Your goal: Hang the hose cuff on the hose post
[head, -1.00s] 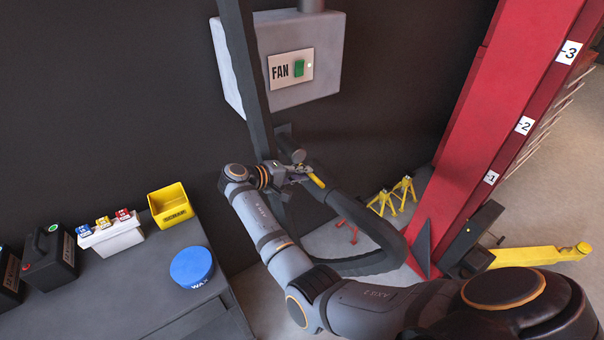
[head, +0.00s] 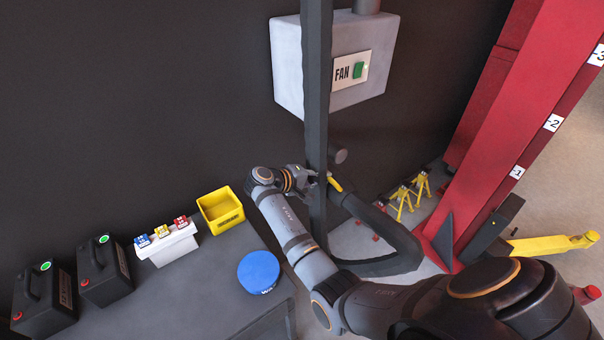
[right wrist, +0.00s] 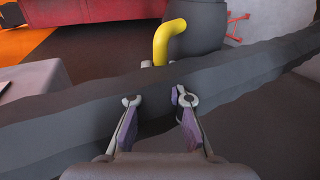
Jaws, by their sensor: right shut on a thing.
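The hose cuff (head: 347,197) is a dark piece with a yellow handle (head: 335,185) at the end of a thick dark hose. My right gripper (head: 316,178) is shut on it at the handle, just left of and below the hose post. The post shows as a round grey end (head: 339,155) on the dark wall; the rest of it is hidden behind the hose. In the right wrist view, the yellow handle (right wrist: 168,40) and dark cuff (right wrist: 195,22) lie beyond the hose, which crosses the fingers (right wrist: 157,99) and hides the grip. My left gripper is not in view.
The hanging hose (head: 316,80) passes close in front of my right gripper and loops low at right. A fan switch box (head: 300,65) is above. A bench (head: 200,290) with batteries, a yellow bin and a blue tin stands left; a red lift column (head: 500,130) stands right.

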